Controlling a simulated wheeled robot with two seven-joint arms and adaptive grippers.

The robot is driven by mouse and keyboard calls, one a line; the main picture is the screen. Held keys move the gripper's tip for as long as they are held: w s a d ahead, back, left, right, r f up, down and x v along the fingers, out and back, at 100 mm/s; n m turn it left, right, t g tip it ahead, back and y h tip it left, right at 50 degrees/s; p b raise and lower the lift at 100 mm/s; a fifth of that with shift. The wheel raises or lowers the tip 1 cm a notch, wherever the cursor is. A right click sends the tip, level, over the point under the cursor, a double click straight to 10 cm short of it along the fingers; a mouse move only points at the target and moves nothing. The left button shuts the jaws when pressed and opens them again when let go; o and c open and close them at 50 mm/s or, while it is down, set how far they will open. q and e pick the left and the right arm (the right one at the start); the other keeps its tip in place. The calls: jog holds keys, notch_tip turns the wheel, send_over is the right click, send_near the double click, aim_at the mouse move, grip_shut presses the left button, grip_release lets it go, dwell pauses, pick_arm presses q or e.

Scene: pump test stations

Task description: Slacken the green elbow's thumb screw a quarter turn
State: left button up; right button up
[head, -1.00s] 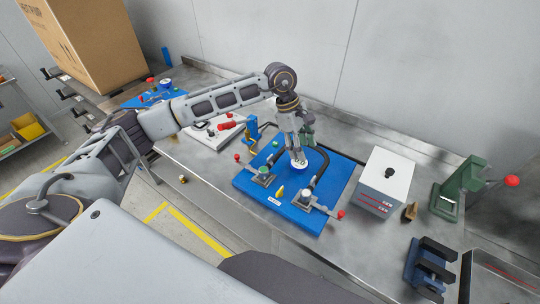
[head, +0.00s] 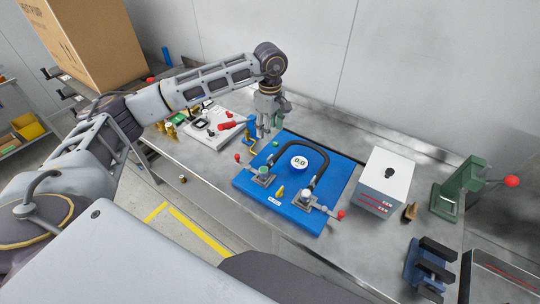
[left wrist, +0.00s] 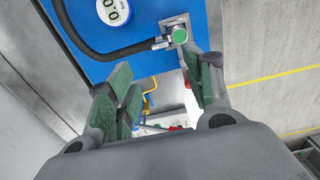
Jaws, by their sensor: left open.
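The blue pump board (head: 322,224) lies on the steel bench with a black hose (head: 322,152) arched over a round white gauge reading 0.0 (head: 299,162). A green-capped elbow fitting (head: 263,172) sits at the hose's left end; its green round top (left wrist: 180,36) shows near the top of the left wrist view. I cannot make out a separate thumb screw. My left gripper (head: 264,134) hangs above the board's far left edge, beyond the elbow and apart from it. Its green-padded fingers (left wrist: 165,88) are spread and empty. My right gripper is not in view.
A white-capped fitting (head: 305,200) holds the hose's other end. A yellow pointed piece (head: 280,191) stands between the fittings. A grey box (head: 383,182), a green press (head: 455,188) and a dark blue clamp (head: 428,268) stand to the right. A pale tray (head: 214,124) lies left.

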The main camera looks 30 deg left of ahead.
aim_at(270, 156)
pick_arm(q)
jog(key=shift+f+p, duration=1.55)
jog(key=shift+f, duration=5.2)
jog(key=c, duration=1)
